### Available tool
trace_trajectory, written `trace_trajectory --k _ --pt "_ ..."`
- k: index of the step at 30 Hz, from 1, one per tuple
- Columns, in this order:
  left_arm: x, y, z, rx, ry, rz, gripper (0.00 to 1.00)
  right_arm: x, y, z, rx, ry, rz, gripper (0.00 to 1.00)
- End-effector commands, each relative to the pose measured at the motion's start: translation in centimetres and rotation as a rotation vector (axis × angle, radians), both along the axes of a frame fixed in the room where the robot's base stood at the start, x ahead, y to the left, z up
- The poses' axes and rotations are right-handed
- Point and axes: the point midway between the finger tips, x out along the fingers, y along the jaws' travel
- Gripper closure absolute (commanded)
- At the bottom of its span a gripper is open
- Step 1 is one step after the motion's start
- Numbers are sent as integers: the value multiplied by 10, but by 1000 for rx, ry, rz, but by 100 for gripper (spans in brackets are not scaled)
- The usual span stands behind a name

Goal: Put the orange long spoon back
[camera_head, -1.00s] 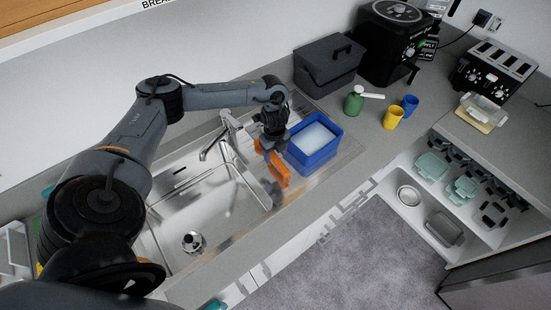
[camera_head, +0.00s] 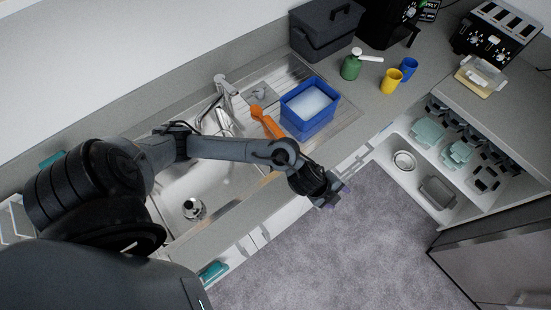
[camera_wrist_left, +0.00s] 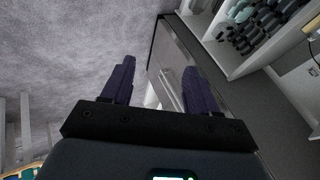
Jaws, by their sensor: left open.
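The orange long spoon (camera_head: 265,122) lies at the drainboard beside the sink, just left of the blue tub (camera_head: 309,113), in the head view. Its lower end runs toward my arm, which may hide part of it. My left gripper (camera_head: 340,192) is past the counter's front edge, over the grey floor, apart from the spoon. In the left wrist view its two dark fingers (camera_wrist_left: 157,85) are spread, with nothing between them. The spoon is not visible in the wrist view. My right gripper is not in view.
The sink (camera_head: 185,190) and faucet (camera_head: 222,92) are behind my left arm. A green bottle (camera_head: 350,68), yellow cup (camera_head: 391,81) and blue cup (camera_head: 408,68) stand right of the tub. The floor (camera_head: 340,260) is clear.

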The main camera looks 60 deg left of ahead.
Motion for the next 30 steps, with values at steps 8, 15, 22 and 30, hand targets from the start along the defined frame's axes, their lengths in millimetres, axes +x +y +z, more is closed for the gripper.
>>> trace_trajectory --k 8,15,22,30 --pt "-69 -7 37 -263 108 642 41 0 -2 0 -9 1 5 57" --pt "-143 45 36 -317 325 1076 41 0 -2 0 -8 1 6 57" --pt "-175 62 49 -323 412 1217 41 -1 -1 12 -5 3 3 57" --pt "-175 63 97 -323 414 1221 41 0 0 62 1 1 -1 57"
